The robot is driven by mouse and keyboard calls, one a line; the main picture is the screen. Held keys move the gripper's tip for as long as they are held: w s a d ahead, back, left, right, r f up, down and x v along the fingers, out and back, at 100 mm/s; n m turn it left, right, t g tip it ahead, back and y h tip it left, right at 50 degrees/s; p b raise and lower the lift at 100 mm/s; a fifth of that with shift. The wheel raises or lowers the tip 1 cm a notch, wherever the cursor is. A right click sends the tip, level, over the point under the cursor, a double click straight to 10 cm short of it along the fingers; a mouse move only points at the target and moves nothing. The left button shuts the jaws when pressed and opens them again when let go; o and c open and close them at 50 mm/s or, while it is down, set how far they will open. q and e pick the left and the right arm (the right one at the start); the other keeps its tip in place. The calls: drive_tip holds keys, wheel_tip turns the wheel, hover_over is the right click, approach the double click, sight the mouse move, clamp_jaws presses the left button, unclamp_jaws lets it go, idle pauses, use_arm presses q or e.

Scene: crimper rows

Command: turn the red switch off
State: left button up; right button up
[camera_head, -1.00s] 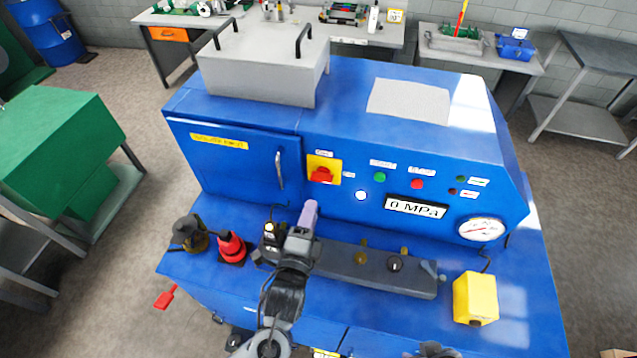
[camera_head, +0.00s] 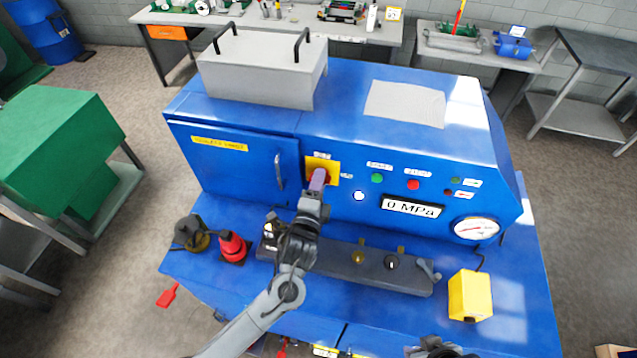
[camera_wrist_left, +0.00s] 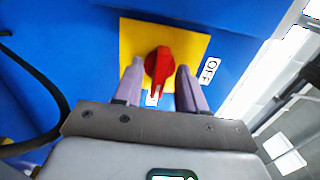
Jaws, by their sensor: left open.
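The red switch (camera_wrist_left: 158,66) is a rotary knob on a yellow plate (camera_wrist_left: 190,40) on the blue machine's front panel. In the head view the yellow plate (camera_head: 331,166) shows, with the knob mostly hidden behind my left gripper (camera_head: 318,180). In the left wrist view my left gripper (camera_wrist_left: 160,84) is open, with one purple finger on each side of the knob. I cannot tell whether the fingers touch it. An OFF label (camera_wrist_left: 210,70) is at the plate's right edge. My right gripper (camera_head: 438,347) shows only in part at the bottom edge.
Below are a dark control strip (camera_head: 375,267), a red-and-black object (camera_head: 233,247) and a yellow box (camera_head: 470,295). A cabinet door handle (camera_head: 279,172) is left of the switch.

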use_arm(q)
clamp_jaws()
drive_tip(key=shift+n, duration=3.4)
unclamp_jaws()
